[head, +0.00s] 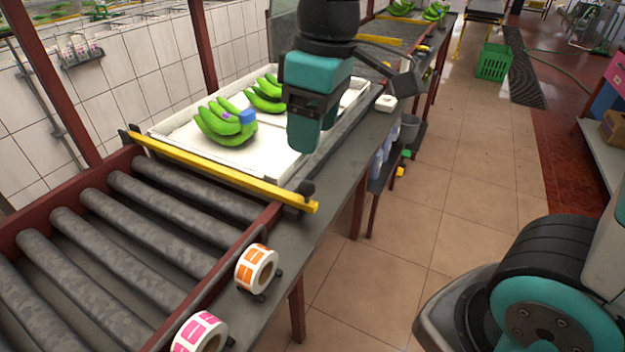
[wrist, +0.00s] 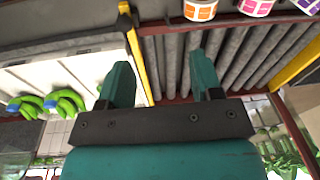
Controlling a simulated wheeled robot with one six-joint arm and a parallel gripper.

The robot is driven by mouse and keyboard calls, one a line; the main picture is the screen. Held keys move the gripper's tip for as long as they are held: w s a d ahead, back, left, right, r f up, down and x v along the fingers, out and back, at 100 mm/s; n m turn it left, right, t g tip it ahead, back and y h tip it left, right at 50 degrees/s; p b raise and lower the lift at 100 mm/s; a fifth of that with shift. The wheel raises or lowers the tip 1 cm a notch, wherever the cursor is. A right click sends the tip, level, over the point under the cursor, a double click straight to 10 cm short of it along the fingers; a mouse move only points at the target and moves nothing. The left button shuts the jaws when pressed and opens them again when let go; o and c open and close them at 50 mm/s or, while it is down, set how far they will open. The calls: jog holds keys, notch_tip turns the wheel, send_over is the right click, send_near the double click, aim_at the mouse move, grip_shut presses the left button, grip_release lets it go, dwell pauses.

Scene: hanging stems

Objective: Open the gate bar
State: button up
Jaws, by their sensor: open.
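The yellow gate bar (head: 220,172) lies across the conveyor, between the rollers and a white tray of bananas. A dark knob (head: 307,188) stands near its right end. My gripper hangs from the teal and black wrist above the tray's right edge, close to that end; its fingers are hard to make out in the head view. In the wrist view my gripper (wrist: 162,78) is open, with two teal fingers apart and nothing gripped. The bar (wrist: 138,62) shows beyond the fingers, just right of the left one. I cannot tell its distance from them.
The white tray (head: 285,162) holds green banana bunches (head: 225,125), one with a blue block on it. Bare rollers (head: 120,222) lie in front of the bar. Label rolls, orange (head: 256,268) and pink (head: 201,334), sit along the conveyor's right side.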

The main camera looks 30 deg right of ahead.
jog(key=h, duration=0.1)
send_over(306, 181)
jog(key=shift+n, duration=0.3)
notch_tip(306, 181, down, 16)
jog(key=shift+f+b, duration=0.1)
jog(key=shift+b, duration=0.8)
